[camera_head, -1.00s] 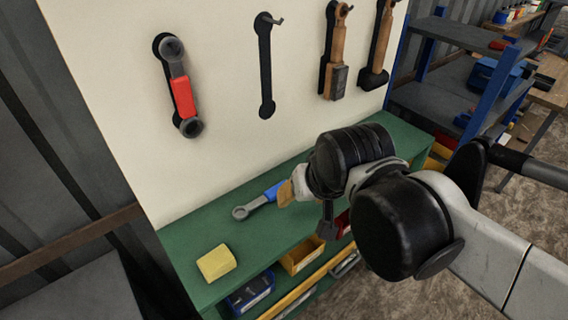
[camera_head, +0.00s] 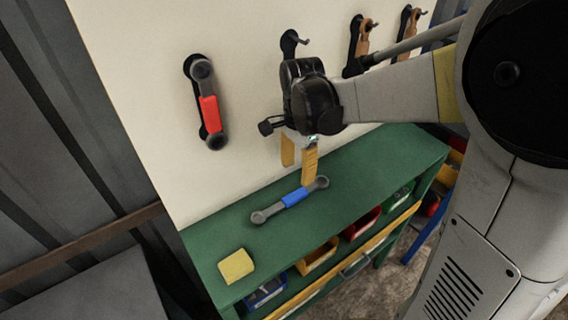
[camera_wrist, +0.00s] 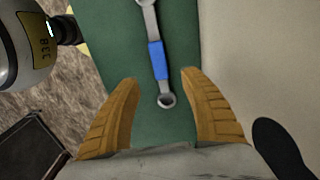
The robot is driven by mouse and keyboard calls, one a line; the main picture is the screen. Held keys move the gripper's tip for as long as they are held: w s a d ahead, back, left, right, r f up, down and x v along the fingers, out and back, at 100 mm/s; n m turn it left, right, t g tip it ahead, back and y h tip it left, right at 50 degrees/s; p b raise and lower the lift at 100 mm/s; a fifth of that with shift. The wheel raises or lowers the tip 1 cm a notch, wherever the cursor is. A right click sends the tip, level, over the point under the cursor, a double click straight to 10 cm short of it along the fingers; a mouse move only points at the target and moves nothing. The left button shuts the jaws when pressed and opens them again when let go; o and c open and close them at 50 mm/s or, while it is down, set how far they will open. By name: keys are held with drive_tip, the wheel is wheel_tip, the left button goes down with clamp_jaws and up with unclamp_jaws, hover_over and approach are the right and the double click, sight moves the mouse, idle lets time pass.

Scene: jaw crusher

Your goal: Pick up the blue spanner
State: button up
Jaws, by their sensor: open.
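The blue spanner (camera_head: 293,198) lies flat on the green bench top, grey at both ends with a blue grip in the middle. My gripper (camera_head: 298,182) is above its right end, fingers pointing down, open and empty. In the wrist view the blue spanner (camera_wrist: 156,60) runs lengthwise away from me. Its near ring end lies between the two orange-yellow fingers of my gripper (camera_wrist: 161,76), with clear room on both sides. I cannot tell exactly how high the fingertips are above the spanner.
A red-gripped spanner (camera_head: 208,105) hangs on the pale board (camera_head: 130,70) behind, with hammers further right. Coloured bins, including a yellow one (camera_head: 318,257), stand on the shelf below.

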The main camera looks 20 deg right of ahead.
sight(298, 193)
drive_tip(key=f+b, duration=0.1)
drive_tip(key=f, duration=0.4)
drive_tip(key=f+b, duration=0.2)
drive_tip(key=f, duration=0.3)
drive_tip(key=shift+d, duration=0.2)
drive_tip(key=shift+r, duration=0.15)
clamp_jaws()
